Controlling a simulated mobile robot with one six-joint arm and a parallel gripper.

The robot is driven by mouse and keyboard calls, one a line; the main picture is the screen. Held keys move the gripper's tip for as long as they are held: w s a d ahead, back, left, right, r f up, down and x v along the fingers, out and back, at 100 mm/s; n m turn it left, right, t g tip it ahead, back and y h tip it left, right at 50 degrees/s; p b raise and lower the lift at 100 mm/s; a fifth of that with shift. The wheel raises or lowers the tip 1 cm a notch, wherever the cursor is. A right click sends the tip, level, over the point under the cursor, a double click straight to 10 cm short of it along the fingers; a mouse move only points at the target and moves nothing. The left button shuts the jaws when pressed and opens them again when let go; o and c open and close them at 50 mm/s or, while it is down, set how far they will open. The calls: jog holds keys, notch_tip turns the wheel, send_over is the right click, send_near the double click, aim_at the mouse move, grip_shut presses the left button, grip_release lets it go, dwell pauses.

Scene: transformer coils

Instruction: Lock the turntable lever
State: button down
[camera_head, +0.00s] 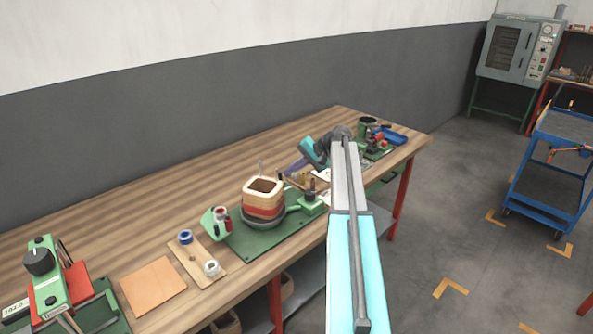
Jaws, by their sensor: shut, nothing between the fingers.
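A square coil (263,197) with cream, orange and red bands stands on a dark round turntable (284,222). The turntable sits on a green base plate (258,246) at the front of the workbench. A green block with small dark upright parts (311,200) is at the turntable's right; which part is the lever, and its position, is too small to tell. My arm reaches in from the bottom and bends at a dark wrist.
A green bracket with a red spool (219,221) stands left of the coil. A wooden board (190,258) with tape rolls, an orange sheet (153,286) and a green-red device (46,280) lie further left. The bench's back strip is clear.

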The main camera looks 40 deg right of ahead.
jog(key=shift+w+a, duration=0.15)
dwell(0.3)
jog(key=shift+s+d, duration=0.4)
jog(key=shift+s+d+r, duration=0.1)
jog(key=shift+s+d, duration=1.1)
jog(key=shift+s, duration=0.05)
jog(key=b+v, duration=0.1)
jog(key=v, duration=0.8)
jog(key=shift+d+r, duration=0.3)
jog(key=shift+d, duration=0.1)
